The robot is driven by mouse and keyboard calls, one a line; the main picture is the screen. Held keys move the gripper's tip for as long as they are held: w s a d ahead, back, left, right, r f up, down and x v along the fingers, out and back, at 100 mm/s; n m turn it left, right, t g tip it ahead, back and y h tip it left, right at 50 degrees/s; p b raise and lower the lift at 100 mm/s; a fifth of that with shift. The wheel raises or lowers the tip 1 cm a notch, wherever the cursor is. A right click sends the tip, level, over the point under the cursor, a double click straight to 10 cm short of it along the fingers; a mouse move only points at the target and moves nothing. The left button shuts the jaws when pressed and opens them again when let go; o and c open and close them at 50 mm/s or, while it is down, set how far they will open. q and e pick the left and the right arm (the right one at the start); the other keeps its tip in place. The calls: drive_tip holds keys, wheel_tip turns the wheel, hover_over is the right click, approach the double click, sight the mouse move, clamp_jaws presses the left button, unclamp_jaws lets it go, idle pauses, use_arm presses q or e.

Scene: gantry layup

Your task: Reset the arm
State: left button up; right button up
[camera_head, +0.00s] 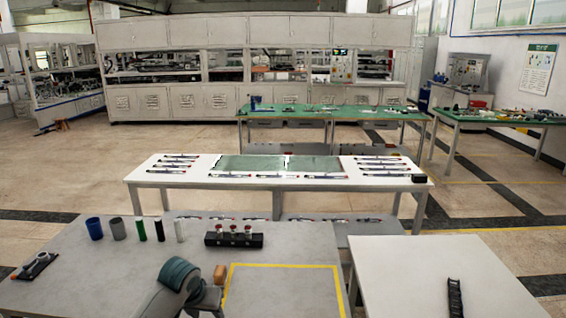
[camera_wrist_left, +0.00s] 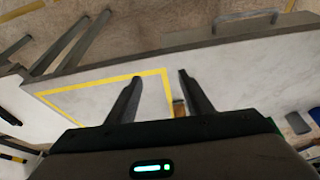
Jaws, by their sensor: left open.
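My left arm comes in at the bottom of the head view, with a teal and dark grey section over the front of the grey table (camera_head: 290,240). Its fingers cannot be made out clearly there. In the left wrist view my left gripper (camera_wrist_left: 160,75) is open, its two dark fingers apart with nothing held between them. My right gripper is not in view.
A blue cup (camera_head: 94,229), a grey cup (camera_head: 117,229) and thin cylinders stand at the table's back left. A black rack (camera_head: 234,240) is to their right. The yellow-taped area (camera_head: 280,290) looks clear. A white table (camera_head: 430,260) bears a black strip (camera_head: 455,297).

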use_arm(q)
drive_tip(key=s+d+f, duration=0.1)
drive_tip(key=s+f, duration=0.3)
drive_tip(key=s, duration=0.3)
drive_tip(key=s+d+f+m, duration=0.1)
drive_tip(key=s+f, duration=0.2)
drive_tip(key=s, duration=0.3)
drive_tip(key=s+d+f, duration=0.1)
drive_tip(key=s+f, duration=0.3)
drive_tip(key=s, duration=0.3)
drive_tip(key=s+a, duration=0.2)
drive_tip(key=s, duration=0.9)
drive_tip(key=s+a, duration=0.3)
drive_tip(key=s, duration=0.9)
wheel_tip(320, 180, down, 30)
drive_tip(key=s+g+b, duration=0.1)
drive_tip(key=g+b, duration=0.1)
drive_tip(key=s+a+f+g+b, duration=0.1)
drive_tip(key=s+a+f, duration=0.1)
drive_tip(key=s+f, duration=1.6)
drive_tip(key=shift+s+a+f+y, duration=0.15)
drive_tip(key=shift+a+f+y, duration=0.15)
drive_tip(key=shift+a+f, duration=0.15)
